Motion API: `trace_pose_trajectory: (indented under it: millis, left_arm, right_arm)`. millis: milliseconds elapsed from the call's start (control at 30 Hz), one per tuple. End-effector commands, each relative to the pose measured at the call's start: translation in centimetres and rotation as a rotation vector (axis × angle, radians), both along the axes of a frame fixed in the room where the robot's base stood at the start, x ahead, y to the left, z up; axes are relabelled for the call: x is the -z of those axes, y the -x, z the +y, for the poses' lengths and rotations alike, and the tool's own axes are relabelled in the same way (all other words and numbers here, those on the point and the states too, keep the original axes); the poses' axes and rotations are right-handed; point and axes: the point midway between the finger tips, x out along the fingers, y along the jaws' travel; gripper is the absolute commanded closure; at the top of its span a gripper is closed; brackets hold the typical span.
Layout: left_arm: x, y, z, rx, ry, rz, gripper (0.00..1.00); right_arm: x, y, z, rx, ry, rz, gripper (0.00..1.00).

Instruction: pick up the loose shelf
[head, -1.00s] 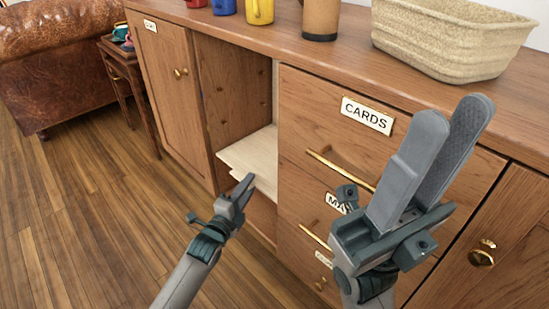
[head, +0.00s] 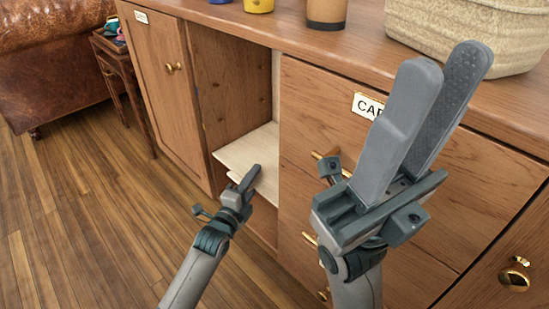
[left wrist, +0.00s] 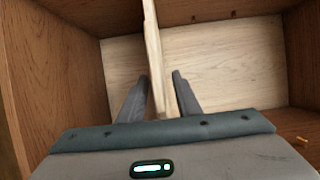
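The loose shelf (head: 250,146) is a pale wooden board inside the open bay of the wooden cabinet. In the left wrist view the board (left wrist: 154,50) shows as a thin upright strip running between my left gripper's fingers. My left gripper (head: 251,178) is at the shelf's front edge. In the left wrist view its fingers (left wrist: 158,88) stand apart, one on each side of the board, with a gap visible on the right side. My right gripper (head: 445,68) is raised in front of the drawers, its fingers apart and empty.
The cabinet has a closed door (head: 160,90) left of the bay and drawers (head: 330,120) with brass handles to the right. A woven basket (head: 465,35) and mugs stand on top. A leather sofa (head: 50,60) and small side table are at left. The floor before the cabinet is clear.

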Motion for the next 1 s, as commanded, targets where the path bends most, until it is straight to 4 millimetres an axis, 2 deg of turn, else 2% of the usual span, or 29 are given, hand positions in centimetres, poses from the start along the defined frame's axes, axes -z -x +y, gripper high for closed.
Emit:
trace_pose_trajectory:
  millis: [200,233,333,367,1000]
  left_arm:
    - [0.02,0.01,0.01,0.000,0.000,0.000,0.70]
    - [0.02,0.01,0.01,0.000,0.000,0.000,0.74]
    - [0.02,0.01,0.01,0.000,0.000,0.000,0.98]
    - [0.02,0.01,0.01,0.000,0.000,0.000,1.00]
    - [-0.84,-0.23,0.28,-0.001,0.001,-0.003,1.00]
  right_arm:
    - [0.02,-0.01,-0.02,0.000,0.000,0.000,0.69]
    - [0.02,-0.01,-0.02,0.000,0.000,0.000,0.69]
    - [0.03,-0.01,-0.03,0.001,0.000,0.001,0.69]
    - [0.04,-0.01,-0.03,0.001,0.000,0.000,0.69]
    - [-0.42,0.06,-0.43,0.009,-0.007,-0.005,0.69]
